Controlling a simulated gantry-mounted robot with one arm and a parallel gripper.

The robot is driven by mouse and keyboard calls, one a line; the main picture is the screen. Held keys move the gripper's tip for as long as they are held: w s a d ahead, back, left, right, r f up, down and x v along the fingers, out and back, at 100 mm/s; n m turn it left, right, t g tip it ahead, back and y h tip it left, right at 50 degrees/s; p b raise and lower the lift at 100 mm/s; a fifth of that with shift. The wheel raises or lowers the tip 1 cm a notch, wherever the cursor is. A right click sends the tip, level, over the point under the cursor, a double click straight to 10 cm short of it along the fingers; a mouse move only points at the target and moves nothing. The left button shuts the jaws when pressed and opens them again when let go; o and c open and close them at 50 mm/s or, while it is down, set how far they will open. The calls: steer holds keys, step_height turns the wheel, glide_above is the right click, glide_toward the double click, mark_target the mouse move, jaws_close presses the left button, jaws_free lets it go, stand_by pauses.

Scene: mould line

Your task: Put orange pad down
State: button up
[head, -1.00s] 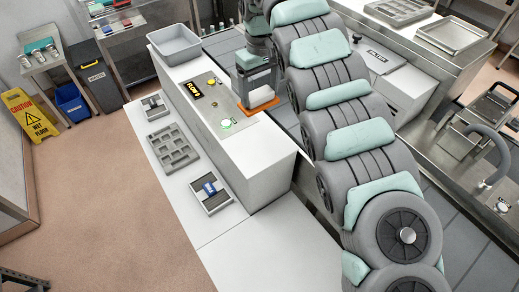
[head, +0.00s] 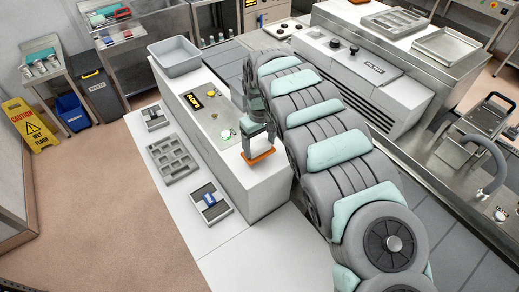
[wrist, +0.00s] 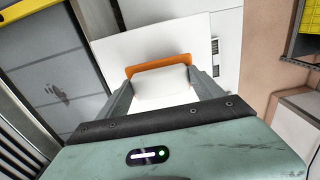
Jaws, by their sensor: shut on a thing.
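The orange pad (head: 258,157) hangs at the bottom of my gripper (head: 257,147), over the near right part of the white console top. Whether it touches the top cannot be told. In the wrist view the pad (wrist: 160,64) shows as an orange edge behind a pale block (wrist: 158,82) that sits between the two fingers. My gripper (wrist: 163,92) is shut on it there. The pad's underside is hidden.
Grey trays, including one with a blue item (head: 211,203), lie on the lower white ledge (head: 228,240) at left.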

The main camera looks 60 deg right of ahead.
mark_target(260, 146)
steer(key=shift+f, duration=1.4)
steer(key=shift+f, duration=0.15)
steer(key=o, duration=1.3)
step_height(260, 146, up, 11)
steer(key=shift+d+f, duration=0.1)
steer(key=shift+d, duration=0.05)
steer(key=shift+r, duration=0.8)
